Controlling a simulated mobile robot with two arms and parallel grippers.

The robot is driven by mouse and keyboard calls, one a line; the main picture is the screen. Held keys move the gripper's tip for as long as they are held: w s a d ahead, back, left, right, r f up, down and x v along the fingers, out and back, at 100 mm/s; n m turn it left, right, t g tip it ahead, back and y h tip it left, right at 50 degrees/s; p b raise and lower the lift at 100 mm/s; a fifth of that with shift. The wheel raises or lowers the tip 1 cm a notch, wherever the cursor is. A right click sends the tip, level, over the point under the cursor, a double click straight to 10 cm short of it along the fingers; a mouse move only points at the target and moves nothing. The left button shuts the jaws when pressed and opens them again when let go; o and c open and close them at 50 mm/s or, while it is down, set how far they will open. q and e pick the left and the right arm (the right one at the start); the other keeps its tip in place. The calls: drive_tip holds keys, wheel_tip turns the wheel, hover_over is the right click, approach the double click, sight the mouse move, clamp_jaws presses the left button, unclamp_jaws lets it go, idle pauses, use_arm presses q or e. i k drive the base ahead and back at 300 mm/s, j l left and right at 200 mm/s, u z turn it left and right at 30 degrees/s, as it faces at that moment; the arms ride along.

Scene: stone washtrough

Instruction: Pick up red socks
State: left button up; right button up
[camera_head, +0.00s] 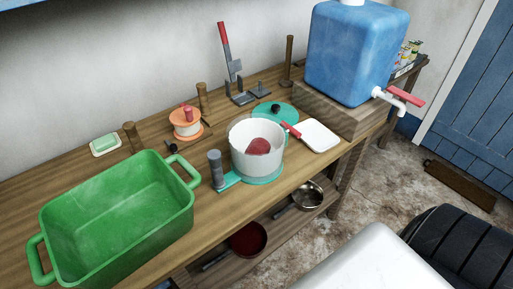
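A small dark red item (259,147), which could be the red socks, lies inside a white round tub (243,163). The tub sits on a teal base on the wooden bench. Neither of my grippers is in view.
A green basin (120,222) stands left of the tub, empty. A grey-handled post (216,170) is beside the tub, a white board (319,136) to its right. A blue water tank (352,52) with a red-handled tap stands at right. Pans (246,239) are on the lower shelf.

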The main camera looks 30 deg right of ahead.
sight(259, 145)
drive_tip(key=k+l+u, duration=0.15)
drive_tip(key=l, duration=0.25)
drive_tip(key=l+u, duration=0.15)
drive_tip(key=l, duration=0.3)
drive_tip(key=k+l+u, duration=0.1)
drive_tip(key=l, duration=0.3)
drive_tip(key=k+l+u, duration=0.3)
drive_tip(key=k+l, duration=0.15)
drive_tip(key=l, duration=0.25)
